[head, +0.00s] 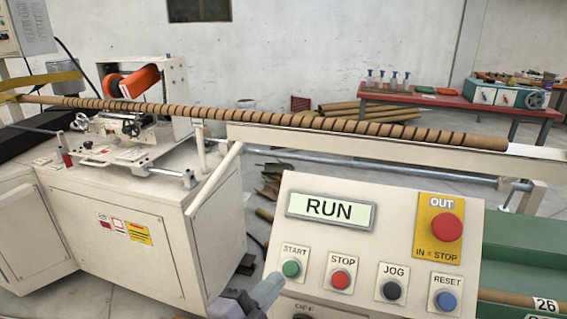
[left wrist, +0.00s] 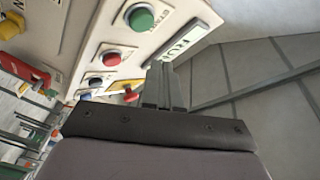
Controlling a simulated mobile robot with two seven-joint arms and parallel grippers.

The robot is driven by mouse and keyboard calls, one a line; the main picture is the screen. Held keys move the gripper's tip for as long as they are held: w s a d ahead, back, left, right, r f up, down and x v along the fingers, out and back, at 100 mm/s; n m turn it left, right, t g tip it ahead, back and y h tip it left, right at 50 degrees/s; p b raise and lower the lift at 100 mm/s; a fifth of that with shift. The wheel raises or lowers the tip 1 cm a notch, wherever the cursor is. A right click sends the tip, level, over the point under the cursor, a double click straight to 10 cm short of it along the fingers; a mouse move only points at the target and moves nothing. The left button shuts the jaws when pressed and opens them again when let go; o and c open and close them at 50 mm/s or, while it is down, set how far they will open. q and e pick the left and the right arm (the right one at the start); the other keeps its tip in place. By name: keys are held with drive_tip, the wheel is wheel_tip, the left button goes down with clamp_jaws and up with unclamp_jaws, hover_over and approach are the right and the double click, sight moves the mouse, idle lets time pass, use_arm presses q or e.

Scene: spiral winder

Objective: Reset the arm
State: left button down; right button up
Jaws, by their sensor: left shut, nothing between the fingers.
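My left gripper (head: 268,292) is at the lower middle of the head view, just below and left of the green START button (head: 291,268). Its fingers are shut and empty. In the left wrist view the shut fingers (left wrist: 165,85) lie beside the control panel, apart from the green button (left wrist: 141,18). The control panel (head: 375,255) has a display reading RUN (head: 331,209). It also carries a red STOP button (head: 340,279), a black JOG button (head: 391,290), a blue RESET button (head: 446,300) and a red OUT stop knob (head: 447,227). My right gripper is not in view.
The winder machine (head: 115,215) stands at the left, with a long spiral-wrapped tube (head: 300,122) running across to the right on a rail. A red table (head: 450,98) with bottles is at the back right. Brown tubes (head: 375,112) lie on the floor by the wall.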

use_arm(q)
drive_tip(key=s+a+f+n+g+y, duration=0.2)
drive_tip(key=s+a+f+n+y, duration=0.2)
drive_tip(key=s+a+f+n, duration=0.4)
drive_tip(key=s+a+f+n+g+y, duration=0.2)
drive_tip(key=s+a+f+n+y, duration=0.2)
drive_tip(key=s+a+f+n, duration=0.4)
wheel_tip(320, 180, down, 7)
drive_tip(key=shift+s+a+f+g, duration=0.15)
drive_tip(key=shift+s+a+g, duration=0.15)
drive_tip(key=shift+s+a, duration=0.65)
